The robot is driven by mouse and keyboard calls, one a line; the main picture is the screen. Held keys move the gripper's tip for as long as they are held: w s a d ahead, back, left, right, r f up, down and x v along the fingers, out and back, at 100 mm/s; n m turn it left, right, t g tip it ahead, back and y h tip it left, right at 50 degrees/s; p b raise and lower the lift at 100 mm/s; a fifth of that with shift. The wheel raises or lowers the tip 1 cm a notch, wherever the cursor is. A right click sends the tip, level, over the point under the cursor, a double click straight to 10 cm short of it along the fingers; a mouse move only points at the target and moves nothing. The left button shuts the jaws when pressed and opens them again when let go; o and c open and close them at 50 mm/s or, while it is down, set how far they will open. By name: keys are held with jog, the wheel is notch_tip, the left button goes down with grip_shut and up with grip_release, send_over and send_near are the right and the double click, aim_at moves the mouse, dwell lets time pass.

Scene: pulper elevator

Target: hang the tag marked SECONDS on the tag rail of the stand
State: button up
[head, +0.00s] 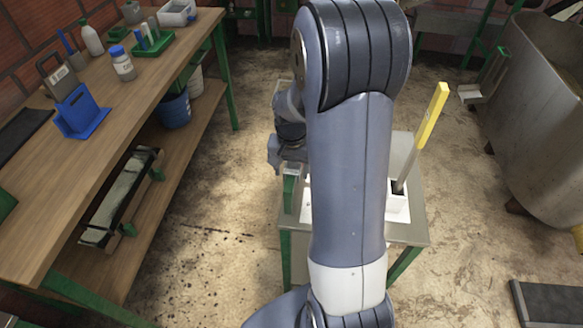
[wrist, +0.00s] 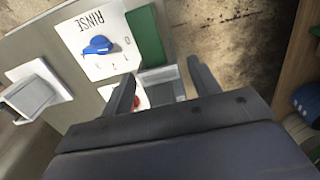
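No tag with a readable SECONDS marking shows. In the head view, a grey piece with a handle-like opening and a small unreadable label (head: 57,74) stands by a blue holder (head: 81,112) on the workbench. The stand (head: 408,232) is a small grey-topped table, partly hidden behind my arm. My gripper (wrist: 163,82) is over the stand, its two dark fingers apart with nothing seen held. Below them in the wrist view are a white RINSE panel (wrist: 88,62) with a blue knob (wrist: 98,45), a green block (wrist: 145,36) and a grey metal piece (wrist: 164,86). I cannot make out the tag rail.
The wooden workbench (head: 125,105) runs along the left. A large metal tank (head: 535,110) is at right. Bare floor (head: 215,220) separates bench and stand.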

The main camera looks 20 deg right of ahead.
jog(key=shift+o, duration=0.6)
jog(key=shift+r, duration=0.1)
jog(key=shift+r, duration=0.3)
notch_tip(320, 180, up, 10)
notch_tip(320, 180, down, 11)
jog(key=shift+r, duration=0.1)
notch_tip(320, 180, up, 2)
jog(key=shift+r+p, duration=0.1)
jog(key=shift+p, duration=0.75)
jog(key=shift+r+p, duration=0.4)
jog(key=shift+r, duration=0.15)
